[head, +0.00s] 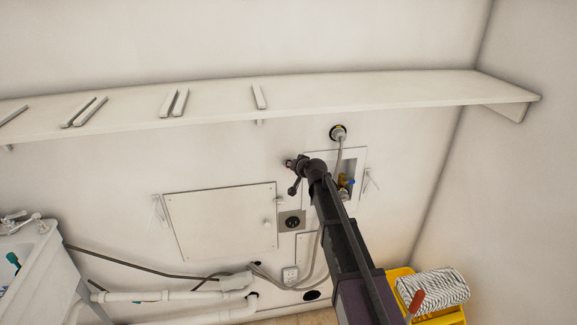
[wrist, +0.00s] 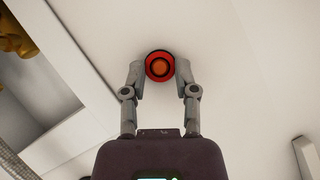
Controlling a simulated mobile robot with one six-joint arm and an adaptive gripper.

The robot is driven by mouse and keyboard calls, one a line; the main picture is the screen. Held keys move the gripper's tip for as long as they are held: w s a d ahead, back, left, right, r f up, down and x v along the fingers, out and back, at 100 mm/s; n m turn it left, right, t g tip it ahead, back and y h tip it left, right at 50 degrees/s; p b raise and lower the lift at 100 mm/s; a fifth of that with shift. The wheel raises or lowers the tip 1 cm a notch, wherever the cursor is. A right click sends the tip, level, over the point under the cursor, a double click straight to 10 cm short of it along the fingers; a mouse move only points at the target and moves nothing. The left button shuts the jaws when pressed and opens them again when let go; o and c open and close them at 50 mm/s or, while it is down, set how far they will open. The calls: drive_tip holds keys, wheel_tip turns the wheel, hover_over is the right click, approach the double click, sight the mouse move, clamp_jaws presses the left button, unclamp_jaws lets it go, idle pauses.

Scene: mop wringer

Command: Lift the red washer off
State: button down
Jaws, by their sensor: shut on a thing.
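In the head view my gripper (head: 291,170) is at the wall, just left of the open recessed box. A small reddish patch shows at its tip there. Whether the washer still touches what is behind it cannot be told.
The recessed box (head: 361,165) with brass and blue fittings is right of my gripper. A white panel (head: 220,222) and a dark socket (head: 292,222) are lower left. A long shelf (head: 380,95) runs above. A yellow mop bucket (head: 400,281) stands lower right, a sink (head: 45,262) lower left.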

drive_tip(key=shift+s, duration=0.15)
drive_tip(key=shift+s+d, duration=0.3)
drive_tip(key=shift+s, duration=0.7)
drive_tip(key=shift+s+d, duration=0.3)
drive_tip(key=shift+s, duration=0.65)
